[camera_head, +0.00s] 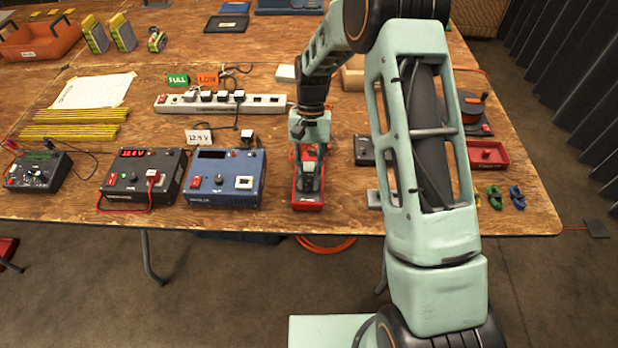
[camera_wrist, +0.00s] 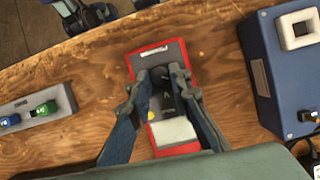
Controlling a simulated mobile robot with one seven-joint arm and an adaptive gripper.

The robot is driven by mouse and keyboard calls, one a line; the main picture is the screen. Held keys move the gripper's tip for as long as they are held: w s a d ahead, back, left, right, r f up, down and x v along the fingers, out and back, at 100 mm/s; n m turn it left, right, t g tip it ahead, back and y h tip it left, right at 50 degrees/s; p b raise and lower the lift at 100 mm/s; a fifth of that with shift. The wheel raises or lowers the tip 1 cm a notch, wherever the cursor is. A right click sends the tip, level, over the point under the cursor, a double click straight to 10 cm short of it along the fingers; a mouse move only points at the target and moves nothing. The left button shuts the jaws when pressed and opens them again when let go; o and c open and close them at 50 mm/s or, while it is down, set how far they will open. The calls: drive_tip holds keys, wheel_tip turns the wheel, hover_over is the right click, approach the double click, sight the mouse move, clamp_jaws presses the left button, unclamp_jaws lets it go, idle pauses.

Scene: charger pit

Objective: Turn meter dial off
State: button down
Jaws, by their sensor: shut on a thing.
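The meter (camera_head: 308,204) is a red-edged box with a dark face, lying flat near the front edge of the wooden bench. In the wrist view the meter (camera_wrist: 178,149) shows a pale screen below and a white label above. My gripper (camera_head: 309,172) is over the meter, pointing down at its face. In the wrist view my gripper's (camera_wrist: 159,76) two fingertips are closed together on the dial in the face's upper half. The fingertips hide most of the dial, and I cannot read its setting.
A blue power box (camera_head: 226,192) stands left of the meter, with a black box (camera_head: 140,193) and a smaller dial box (camera_head: 37,178) farther left. A white power strip (camera_head: 177,107) lies behind. Coloured clips (camera_head: 495,195) and a red tray (camera_head: 487,155) are right.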

drive_tip(key=shift+a+n, duration=0.1)
drive_tip(key=shift+n, duration=0.2)
drive_tip(key=c, duration=1.8)
unclamp_jaws()
drive_tip(key=shift+o, duration=0.2)
drive_tip(key=v, duration=1.2)
drive_tip(key=shift+a+r, duration=0.1)
